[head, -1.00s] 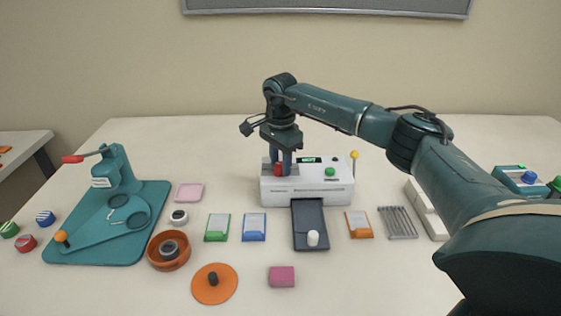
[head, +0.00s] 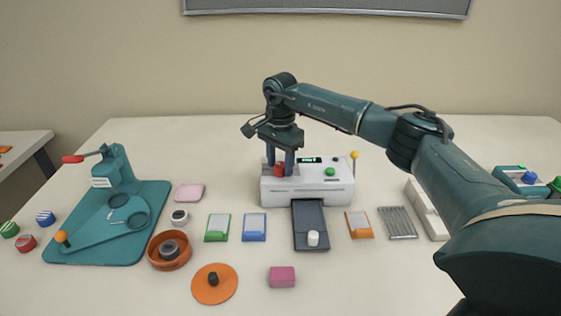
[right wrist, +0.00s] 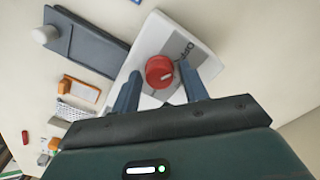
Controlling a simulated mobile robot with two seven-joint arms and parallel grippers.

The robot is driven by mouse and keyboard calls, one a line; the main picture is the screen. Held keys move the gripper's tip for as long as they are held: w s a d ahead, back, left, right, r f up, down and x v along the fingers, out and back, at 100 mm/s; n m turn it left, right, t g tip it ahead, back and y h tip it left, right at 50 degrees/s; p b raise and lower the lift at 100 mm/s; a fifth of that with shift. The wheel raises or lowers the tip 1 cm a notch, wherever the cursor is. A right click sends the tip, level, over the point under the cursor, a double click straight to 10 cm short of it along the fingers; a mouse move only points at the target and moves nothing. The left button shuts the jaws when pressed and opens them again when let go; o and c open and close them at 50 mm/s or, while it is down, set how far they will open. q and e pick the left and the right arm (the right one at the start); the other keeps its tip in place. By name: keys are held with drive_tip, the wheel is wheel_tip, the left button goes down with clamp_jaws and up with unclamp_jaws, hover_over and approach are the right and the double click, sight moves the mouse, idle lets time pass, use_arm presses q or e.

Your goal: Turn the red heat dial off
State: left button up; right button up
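The red heat dial (head: 280,170) sits on the left part of the white laminator's top (head: 310,190). The dial also shows in the right wrist view (right wrist: 159,71), with a pale mark on its lower right side. My right gripper (head: 280,160) is over the dial, pointing down. In the right wrist view its two fingers (right wrist: 160,85) stand on either side of the dial with gaps, open and not gripping it. A small dark display (head: 310,160) with green characters is beside the dial, too small to read. My left gripper is not in view.
A green button (head: 330,171) and a yellow-tipped lever (head: 354,156) are right of the dial. A dark tray (head: 308,218) with a white knob lies in front. Colored card holders (head: 254,227) and a teal press (head: 118,210) stand left. My right arm spans the right side.

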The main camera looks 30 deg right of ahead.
sight(281, 164)
drive_tip(key=shift+o, duration=0.8)
wheel_tip(281, 164, up, 13)
drive_tip(key=shift+b, duration=0.45)
